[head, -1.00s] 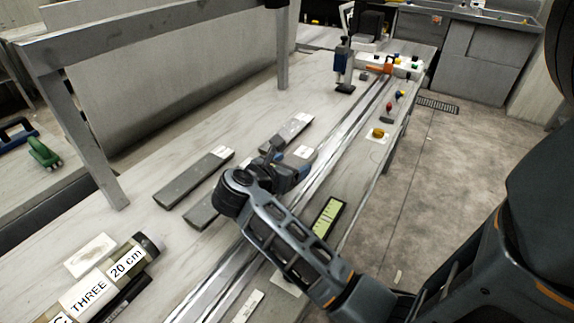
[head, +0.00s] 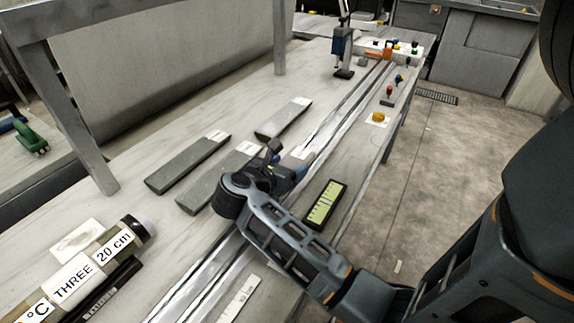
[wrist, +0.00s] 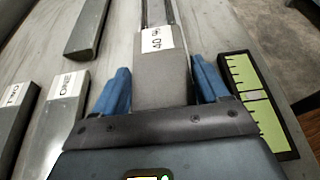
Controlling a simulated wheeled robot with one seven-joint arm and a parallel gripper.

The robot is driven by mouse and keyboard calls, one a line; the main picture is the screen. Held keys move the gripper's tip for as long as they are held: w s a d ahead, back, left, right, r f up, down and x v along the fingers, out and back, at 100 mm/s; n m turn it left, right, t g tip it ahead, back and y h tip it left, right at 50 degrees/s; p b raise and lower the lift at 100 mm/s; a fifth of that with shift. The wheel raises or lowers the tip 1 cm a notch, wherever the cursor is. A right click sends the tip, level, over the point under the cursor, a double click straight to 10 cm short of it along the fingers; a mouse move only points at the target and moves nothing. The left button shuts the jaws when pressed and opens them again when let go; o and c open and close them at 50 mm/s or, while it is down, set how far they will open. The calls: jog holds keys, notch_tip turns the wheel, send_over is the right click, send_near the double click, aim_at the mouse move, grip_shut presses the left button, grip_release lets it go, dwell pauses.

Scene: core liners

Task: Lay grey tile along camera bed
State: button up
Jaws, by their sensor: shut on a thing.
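My gripper (head: 286,171) is shut on a grey tile. In the wrist view its blue fingers (wrist: 161,78) stand on either side of the tile (wrist: 163,80), whose white label reads "40" and a part I cannot make out. In the head view the arm hides most of the tile, but its white label (head: 299,153) shows past the gripper. The tile is lined up with the metal-railed bed (head: 343,116), which also shows beyond it in the wrist view (wrist: 156,12). I cannot tell whether the tile touches the bed.
Three grey core liners (head: 188,164) with white labels lie left of the bed. A yellow-green scale card (head: 326,205) lies to its right. A labelled tube (head: 88,263) is at near left. A blue-and-black stand (head: 342,55) and coloured knobs are at the far end.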

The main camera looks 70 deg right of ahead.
jog(key=shift+f, duration=0.2)
dwell(0.3)
jog(key=o, duration=1.1)
jog(key=shift+r, duration=0.2)
jog(key=shift+r+p, duration=3.1)
jog(key=shift+r, duration=1.25)
